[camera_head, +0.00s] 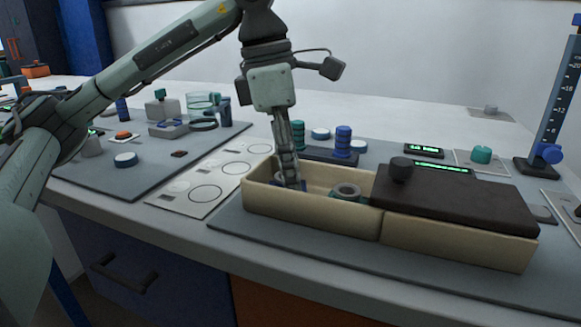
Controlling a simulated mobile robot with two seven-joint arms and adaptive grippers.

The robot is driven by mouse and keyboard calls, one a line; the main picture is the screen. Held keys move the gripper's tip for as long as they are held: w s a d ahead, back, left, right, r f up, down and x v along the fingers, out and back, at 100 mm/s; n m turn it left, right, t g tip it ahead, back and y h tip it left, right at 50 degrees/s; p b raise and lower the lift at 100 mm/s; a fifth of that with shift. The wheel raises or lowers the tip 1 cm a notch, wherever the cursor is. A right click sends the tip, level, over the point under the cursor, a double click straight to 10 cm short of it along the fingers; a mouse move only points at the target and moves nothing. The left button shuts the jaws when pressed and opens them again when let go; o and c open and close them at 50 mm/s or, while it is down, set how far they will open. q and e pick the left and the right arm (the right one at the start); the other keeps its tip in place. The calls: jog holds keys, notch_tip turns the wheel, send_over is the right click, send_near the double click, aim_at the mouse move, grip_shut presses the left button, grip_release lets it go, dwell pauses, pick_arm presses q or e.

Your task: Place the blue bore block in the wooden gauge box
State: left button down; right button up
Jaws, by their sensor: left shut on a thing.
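The wooden gauge box (310,216) is pale and stands at the front of the bench. Its left compartment is open, and a dark lid with a dark knob covers its right part. My left gripper (291,183) points down into the open compartment, near its left end. It is shut on the blue bore block (303,185), of which only a small blue part shows at the fingertips. The fingers and the front wall hide the rest, so I cannot tell whether it touches the floor. My right gripper is not in view.
Behind the box stand green (298,134) and blue (343,140) ribbed cylinders. The dark lid (455,195) lies to the right. A white card with printed circles (207,192) lies to the left.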

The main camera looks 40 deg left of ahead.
aim_at(276, 175)
pick_arm(q)
jog(key=shift+f, duration=0.2)
jog(key=c, duration=1.1)
grip_release()
jog(key=shift+r, duration=0.1)
notch_tip(276, 175, up, 12)
jog(key=s+a, duration=0.1)
jog(key=shift+a, duration=0.4)
